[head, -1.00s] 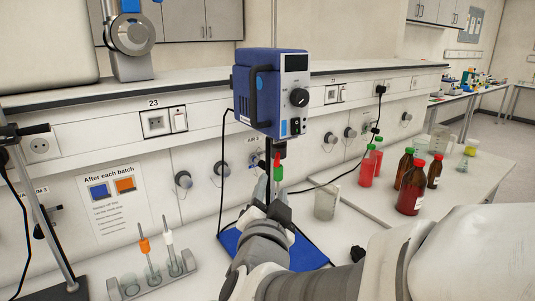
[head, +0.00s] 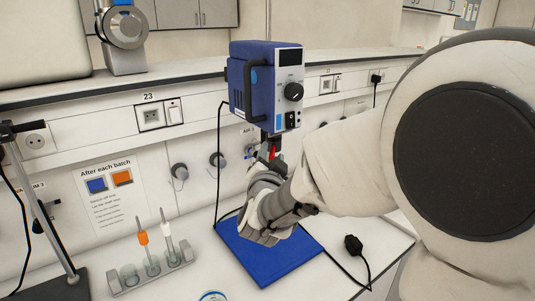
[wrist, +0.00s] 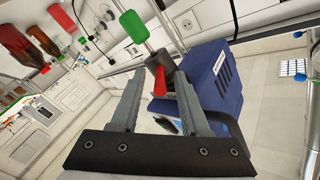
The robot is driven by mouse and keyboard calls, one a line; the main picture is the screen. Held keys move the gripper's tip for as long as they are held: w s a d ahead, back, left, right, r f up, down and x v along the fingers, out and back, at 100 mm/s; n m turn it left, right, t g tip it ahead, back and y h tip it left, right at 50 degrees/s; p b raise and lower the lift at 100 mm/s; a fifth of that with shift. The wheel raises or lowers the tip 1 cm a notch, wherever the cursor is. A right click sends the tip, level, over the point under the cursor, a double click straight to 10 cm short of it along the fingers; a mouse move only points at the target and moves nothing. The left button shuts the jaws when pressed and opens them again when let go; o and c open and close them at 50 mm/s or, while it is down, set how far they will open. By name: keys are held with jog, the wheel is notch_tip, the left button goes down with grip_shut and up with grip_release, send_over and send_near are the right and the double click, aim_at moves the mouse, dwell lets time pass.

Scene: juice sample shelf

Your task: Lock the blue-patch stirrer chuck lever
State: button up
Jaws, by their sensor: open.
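The overhead stirrer (head: 268,90) is a dark blue box with a black knob and a light blue patch (head: 254,77) on its side. Its black chuck (wrist: 153,62) hangs underneath, with a short red lever (wrist: 160,83). The lever also shows as a small red piece in the head view (head: 272,153), partly hidden by my gripper. A green sleeve (wrist: 133,27) is on the shaft beyond the chuck. My gripper (wrist: 157,76) is open, with the red lever between its fingers in the wrist view; I cannot tell whether either finger touches it. In the head view, my gripper (head: 268,162) is just below the stirrer.
A blue mat (head: 265,255) lies on the bench under my gripper. A rack (head: 152,272) with orange and white probes stands to the left. A black plug and cord (head: 353,245) lie at the right. Red and brown bottles (wrist: 43,40) show in the wrist view.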

grip_shut()
dwell(1.4)
